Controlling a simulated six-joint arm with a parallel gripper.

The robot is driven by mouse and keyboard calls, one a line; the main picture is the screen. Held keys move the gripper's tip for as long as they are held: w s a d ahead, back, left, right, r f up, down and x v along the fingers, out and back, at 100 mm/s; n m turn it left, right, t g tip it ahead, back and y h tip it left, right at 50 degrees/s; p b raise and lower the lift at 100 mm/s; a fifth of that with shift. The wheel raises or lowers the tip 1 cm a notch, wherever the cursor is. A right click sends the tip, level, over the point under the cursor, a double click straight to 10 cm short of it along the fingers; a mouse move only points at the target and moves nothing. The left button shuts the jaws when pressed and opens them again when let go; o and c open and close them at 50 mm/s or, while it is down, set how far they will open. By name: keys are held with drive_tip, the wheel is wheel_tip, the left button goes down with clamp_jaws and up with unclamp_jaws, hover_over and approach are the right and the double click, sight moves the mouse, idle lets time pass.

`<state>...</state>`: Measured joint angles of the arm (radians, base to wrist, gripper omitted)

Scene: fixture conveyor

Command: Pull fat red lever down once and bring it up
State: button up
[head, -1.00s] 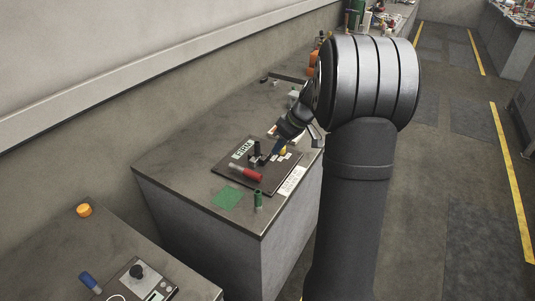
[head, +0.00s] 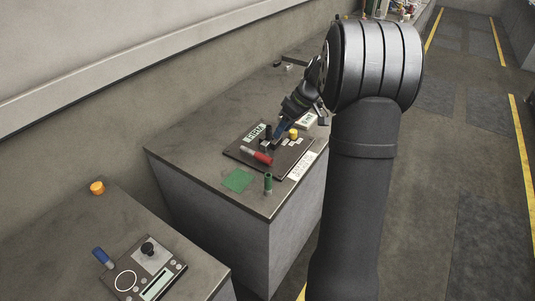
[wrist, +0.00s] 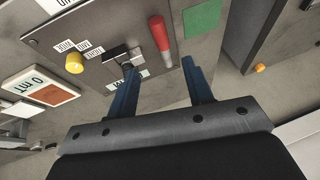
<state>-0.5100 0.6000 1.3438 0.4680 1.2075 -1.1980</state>
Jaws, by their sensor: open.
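The fat red lever (head: 258,156) is on a dark panel (head: 238,147) on the counter. In the wrist view the red lever (wrist: 160,38) lies ahead of my gripper (wrist: 160,78), between the lines of its two blue fingers. The fingers are apart with nothing between them. The left fingertip is close to a black lever or knob (wrist: 122,55) on the panel; I cannot tell whether they touch. In the head view my gripper (head: 276,140) is at the panel, just above and right of the red lever, and partly hides the panel's middle.
A yellow knob (wrist: 74,64) and a boxed display (wrist: 40,92) sit left of the black lever. A green square (head: 238,180) and a green cylinder (head: 268,182) are near the counter's front. A nearer counter holds an orange button (head: 97,188) and a control box (head: 150,270).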

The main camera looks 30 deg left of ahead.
sight(265, 156)
drive_tip(key=x, duration=1.3)
drive_tip(key=shift+a+f, duration=0.2)
drive_tip(key=shift+c, duration=0.5)
clamp_jaws()
